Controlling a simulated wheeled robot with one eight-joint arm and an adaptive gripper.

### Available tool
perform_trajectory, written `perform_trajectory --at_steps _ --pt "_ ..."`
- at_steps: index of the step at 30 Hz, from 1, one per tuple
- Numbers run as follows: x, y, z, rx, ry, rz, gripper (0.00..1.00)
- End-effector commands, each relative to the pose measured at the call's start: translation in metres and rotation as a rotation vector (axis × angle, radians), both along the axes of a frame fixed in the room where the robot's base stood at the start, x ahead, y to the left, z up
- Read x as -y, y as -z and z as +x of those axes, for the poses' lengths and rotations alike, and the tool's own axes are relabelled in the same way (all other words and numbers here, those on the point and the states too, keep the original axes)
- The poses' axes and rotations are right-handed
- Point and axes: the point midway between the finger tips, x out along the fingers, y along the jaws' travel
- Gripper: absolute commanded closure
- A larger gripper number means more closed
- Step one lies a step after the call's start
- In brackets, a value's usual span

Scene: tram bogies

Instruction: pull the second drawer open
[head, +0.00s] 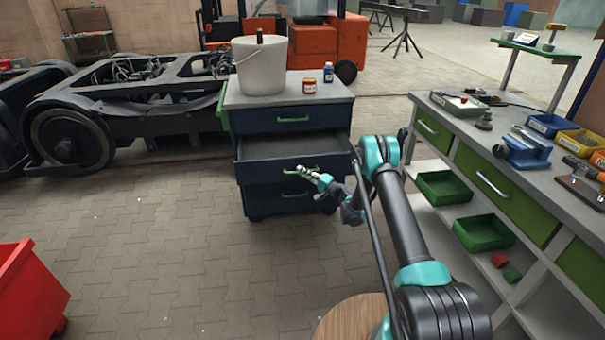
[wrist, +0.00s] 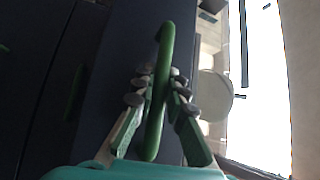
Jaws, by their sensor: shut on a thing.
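The dark blue drawer cabinet (head: 232,99) stands in the middle of the head view. Its second drawer (head: 262,172) is out, and its grey inside shows from above. My gripper (head: 299,170) is at this drawer's green handle (head: 286,171). In the wrist view the two padded fingers (wrist: 157,95) of my gripper are shut on the green handle (wrist: 163,60), one on each side. The fingers and arm hide part of the handle and the drawer's right side in the head view.
A white bucket (head: 262,68), a red jar (head: 309,86) and a blue bottle (head: 328,73) stand on the cabinet top. The top drawer (head: 262,121) is shut. A workbench (head: 460,118) stands on the right, a red bin (head: 28,295) lower left. Paved floor (head: 170,250) in front is clear.

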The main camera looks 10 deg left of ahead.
Motion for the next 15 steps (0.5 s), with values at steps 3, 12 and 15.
perform_trajectory --at_steps 3,12,15 --pt "0.0025 0.0005 0.0013 0.000 0.005 0.000 1.00" --pt "0.0016 0.0003 0.0009 -0.001 0.003 0.000 0.66" --pt "0.0012 0.0003 0.0006 -0.001 0.002 -0.001 0.66"
